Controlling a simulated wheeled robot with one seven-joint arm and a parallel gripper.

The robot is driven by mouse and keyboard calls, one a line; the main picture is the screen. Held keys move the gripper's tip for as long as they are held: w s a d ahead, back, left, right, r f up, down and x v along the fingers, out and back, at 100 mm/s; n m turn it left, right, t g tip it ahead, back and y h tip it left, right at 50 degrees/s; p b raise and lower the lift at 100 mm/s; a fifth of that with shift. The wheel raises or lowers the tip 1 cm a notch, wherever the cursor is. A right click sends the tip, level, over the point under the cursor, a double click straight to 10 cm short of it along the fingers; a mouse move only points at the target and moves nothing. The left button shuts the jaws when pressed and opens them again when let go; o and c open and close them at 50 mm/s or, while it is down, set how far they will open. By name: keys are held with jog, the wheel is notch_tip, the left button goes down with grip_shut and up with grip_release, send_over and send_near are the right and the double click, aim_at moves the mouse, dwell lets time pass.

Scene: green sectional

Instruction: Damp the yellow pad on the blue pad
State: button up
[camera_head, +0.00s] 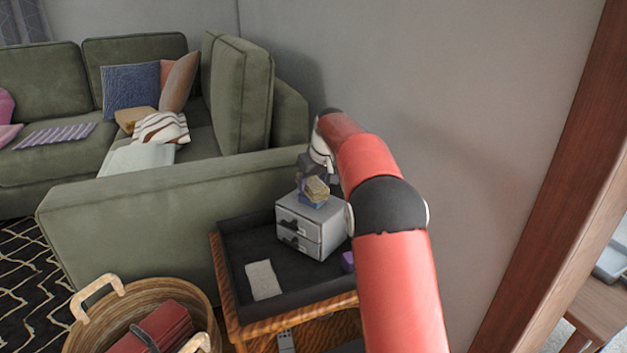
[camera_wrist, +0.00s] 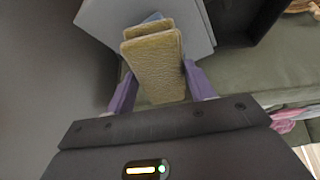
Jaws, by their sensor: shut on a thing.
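The yellow pad (camera_head: 317,188) is above the small grey drawer box, in my gripper. In the wrist view the yellow pad (camera_wrist: 155,70) fills the space between the two purple fingers, and my gripper (camera_wrist: 160,84) is shut on it. The blue pad (camera_head: 312,202) lies on top of the drawer box, right below the yellow pad. In the wrist view only a small blue edge (camera_wrist: 153,17) shows behind the yellow pad. The yellow pad looks very close to the blue pad; I cannot tell whether they touch. My gripper is partly hidden by my arm in the head view.
The grey drawer box (camera_head: 302,238) stands in a black tray (camera_head: 237,246) on a wooden side table (camera_head: 226,300). A pale cloth (camera_head: 262,280) and a purple object (camera_head: 347,261) lie in the tray. A wicker basket (camera_head: 205,312) and a green sofa (camera_head: 130,220) stand left; a wall is behind.

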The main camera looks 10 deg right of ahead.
jog(key=shift+r+p, duration=2.05)
jog(key=shift+r, duration=1.4)
